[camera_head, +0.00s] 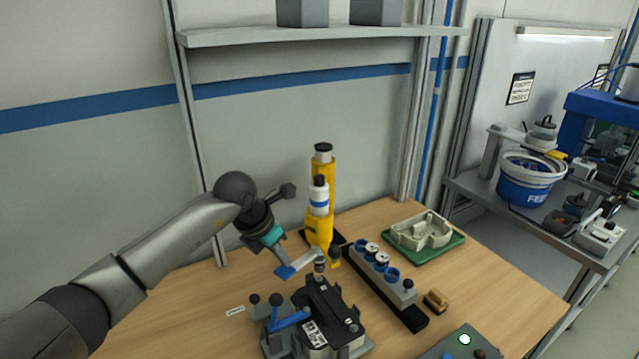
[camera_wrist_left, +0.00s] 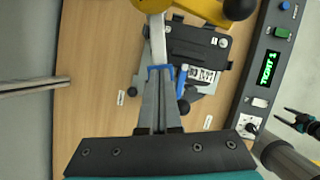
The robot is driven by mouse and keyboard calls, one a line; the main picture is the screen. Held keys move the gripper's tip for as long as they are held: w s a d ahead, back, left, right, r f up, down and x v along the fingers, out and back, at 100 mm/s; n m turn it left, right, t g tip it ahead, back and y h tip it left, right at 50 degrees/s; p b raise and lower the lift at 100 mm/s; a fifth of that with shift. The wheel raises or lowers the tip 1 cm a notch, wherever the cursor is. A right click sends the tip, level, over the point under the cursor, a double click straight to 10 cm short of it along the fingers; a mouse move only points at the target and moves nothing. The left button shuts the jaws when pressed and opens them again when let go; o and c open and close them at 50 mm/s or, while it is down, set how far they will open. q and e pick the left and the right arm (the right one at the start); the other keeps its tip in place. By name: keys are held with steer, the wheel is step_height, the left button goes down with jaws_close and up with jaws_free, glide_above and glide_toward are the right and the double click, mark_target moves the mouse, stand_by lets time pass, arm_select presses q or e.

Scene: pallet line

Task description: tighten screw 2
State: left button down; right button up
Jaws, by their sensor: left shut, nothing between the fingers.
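A yellow post (camera_head: 327,170) carries a white and blue screwdriver unit (camera_head: 318,200), upright, above the near-side fixture. The fixture (camera_head: 318,300) has a black part with a white label and a blue-handled clamp; it also shows in the left wrist view (camera_wrist_left: 190,50). My left gripper (camera_head: 300,264) is shut and empty, its thin pale fingertips beside the lower end of the screwdriver unit. In the left wrist view the fingers (camera_wrist_left: 158,45) reach to the yellow bracket (camera_wrist_left: 200,8). I cannot tell whether they touch it. The individual screws are too small to make out.
A rack (camera_head: 385,275) of blue-rimmed cups and a green tray (camera_head: 425,238) with a pale housing lie to the right. A control panel (camera_wrist_left: 262,85) has a lit green-lettered display. A dark claw-like shape (camera_wrist_left: 297,120), possibly my right gripper, is at the right edge.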

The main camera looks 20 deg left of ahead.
mark_target(282, 273)
arm_select(q)
steer(key=shift+f, duration=0.15)
steer(key=shift+f+b, duration=2.05)
steer(key=shift+f, duration=0.35)
steer(key=shift+s+f, duration=0.15)
steer(key=shift+f, duration=0.15)
steer(key=shift+f+b, duration=0.5)
steer(key=shift+b, duration=0.4)
stand_by(1.0)
steer(key=shift+r, duration=0.15)
steer(key=shift+r+p, duration=3.2)
steer(key=shift+r, duration=1.6)
steer(key=shift+f, duration=0.1)
